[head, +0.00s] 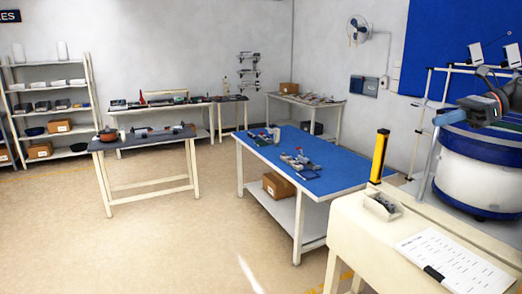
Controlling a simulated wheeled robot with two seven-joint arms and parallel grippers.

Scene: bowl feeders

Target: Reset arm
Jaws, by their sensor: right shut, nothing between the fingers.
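My right gripper (450,117) is in the head view at the right edge, in front of the rim of a large white and blue bowl feeder (474,176). It points left, and its fingers are shut with nothing between them. I cannot tell whether it touches the feeder. My left gripper is not in view.
A cream workbench (368,240) at lower right carries a white bin (382,207) of small parts, a printed sheet (455,262) and a yellow post (379,157). A blue-topped table (325,180) stands mid-room. A grey table (150,143) and shelves lie farther left. The floor (170,245) at lower left is clear.

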